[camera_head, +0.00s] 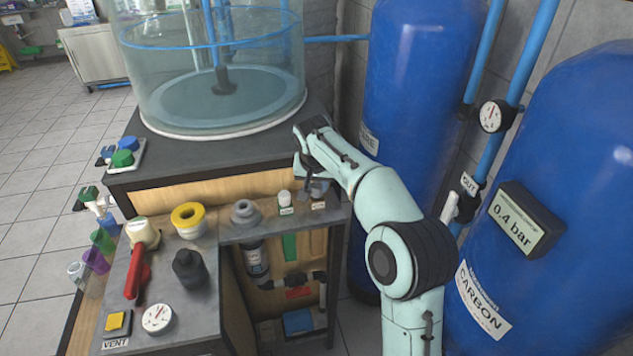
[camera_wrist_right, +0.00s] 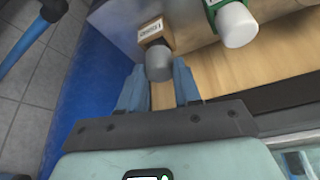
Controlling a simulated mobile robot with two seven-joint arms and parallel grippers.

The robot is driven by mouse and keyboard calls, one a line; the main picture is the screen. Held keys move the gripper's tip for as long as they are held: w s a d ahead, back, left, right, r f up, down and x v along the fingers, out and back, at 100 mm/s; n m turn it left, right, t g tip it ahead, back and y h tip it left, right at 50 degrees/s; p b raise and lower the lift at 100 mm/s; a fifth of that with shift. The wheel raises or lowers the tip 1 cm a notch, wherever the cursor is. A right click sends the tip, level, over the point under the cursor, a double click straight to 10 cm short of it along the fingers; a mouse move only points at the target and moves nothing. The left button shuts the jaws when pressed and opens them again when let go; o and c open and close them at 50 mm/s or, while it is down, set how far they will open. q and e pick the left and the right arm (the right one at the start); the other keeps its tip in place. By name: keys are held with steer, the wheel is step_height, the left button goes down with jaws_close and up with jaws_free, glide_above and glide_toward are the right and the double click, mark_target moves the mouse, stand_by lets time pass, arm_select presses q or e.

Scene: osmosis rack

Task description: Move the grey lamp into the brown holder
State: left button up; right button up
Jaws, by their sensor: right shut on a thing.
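The grey lamp (camera_wrist_right: 158,63) is a small rounded grey bulb between the blue fingertips of my right gripper (camera_wrist_right: 160,80), which is shut on it. In the head view my right gripper (camera_head: 314,188) is over the back right corner of the grey bench, and its fingers partly hide the lamp. The brown holder (camera_wrist_right: 152,32), a small block with a white label, is directly behind the lamp in the wrist view. It also shows below the gripper in the head view (camera_head: 319,205). The lamp overlaps the holder in view; I cannot tell whether it is seated. My left gripper is not in view.
A white lamp (camera_head: 284,198) in a green holder (camera_head: 286,210) stands just left of the brown holder. A raised dark ledge with a glass tank (camera_head: 220,95) is behind. Blue tanks (camera_head: 420,80) stand to the right.

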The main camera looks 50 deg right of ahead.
steer(key=shift+f, duration=0.45)
steer(key=o, duration=1.3)
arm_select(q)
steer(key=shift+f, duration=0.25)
arm_select(e)
step_height(320, 180, up, 8)
steer(key=p, duration=0.6)
steer(key=shift+r, duration=0.15)
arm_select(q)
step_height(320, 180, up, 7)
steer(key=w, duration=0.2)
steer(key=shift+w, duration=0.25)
